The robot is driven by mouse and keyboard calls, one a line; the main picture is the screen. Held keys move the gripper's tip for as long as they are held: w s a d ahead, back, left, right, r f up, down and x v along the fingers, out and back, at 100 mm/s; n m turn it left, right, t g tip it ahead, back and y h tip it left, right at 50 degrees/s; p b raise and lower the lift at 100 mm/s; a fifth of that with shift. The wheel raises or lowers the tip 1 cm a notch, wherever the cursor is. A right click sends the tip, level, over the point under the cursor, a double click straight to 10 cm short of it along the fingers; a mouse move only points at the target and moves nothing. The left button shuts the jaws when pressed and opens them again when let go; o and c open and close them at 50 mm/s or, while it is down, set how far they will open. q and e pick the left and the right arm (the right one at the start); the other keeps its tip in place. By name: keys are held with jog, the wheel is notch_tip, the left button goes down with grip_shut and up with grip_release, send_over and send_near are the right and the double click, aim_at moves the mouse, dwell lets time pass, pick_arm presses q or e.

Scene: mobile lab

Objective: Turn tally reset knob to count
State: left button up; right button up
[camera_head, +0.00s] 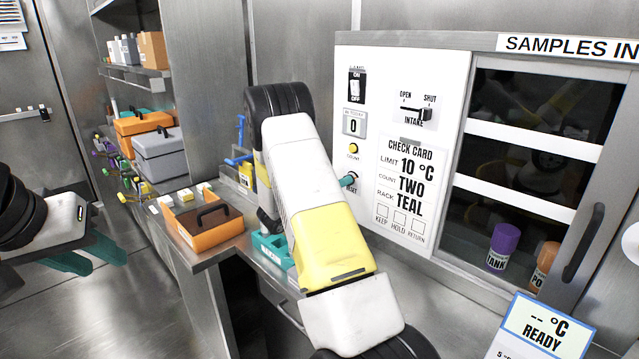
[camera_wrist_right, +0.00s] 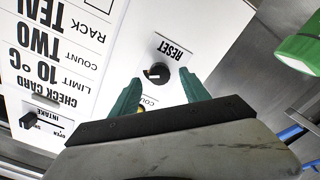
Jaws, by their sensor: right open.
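The reset knob (camera_wrist_right: 155,74) is a round black knob under the RESET label, which appears upside down in the right wrist view. Its pale and orange mark points left there. My right gripper (camera_wrist_right: 161,92) is open, its teal fingers on either side of the knob; contact cannot be told. In the head view a teal fingertip shows by the RESET label, and my right arm hides most of that gripper. The tally window (camera_head: 354,124) reads 0, above a yellow COUNT button (camera_head: 352,148). My left gripper (camera_head: 88,258) is open and empty at the far left.
The check card (camera_head: 405,190) reads limit 10 °C, count two, rack teal. An intake slider (camera_head: 416,112) and an on/off switch (camera_head: 357,84) are above. An orange box (camera_head: 210,232) is on the counter. The sample cabinet holds a purple-capped tank jar (camera_head: 503,247).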

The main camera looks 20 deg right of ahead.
jog(key=x, duration=0.3)
jog(key=shift+d, duration=0.15)
jog(key=shift+c, duration=0.4)
grip_shut()
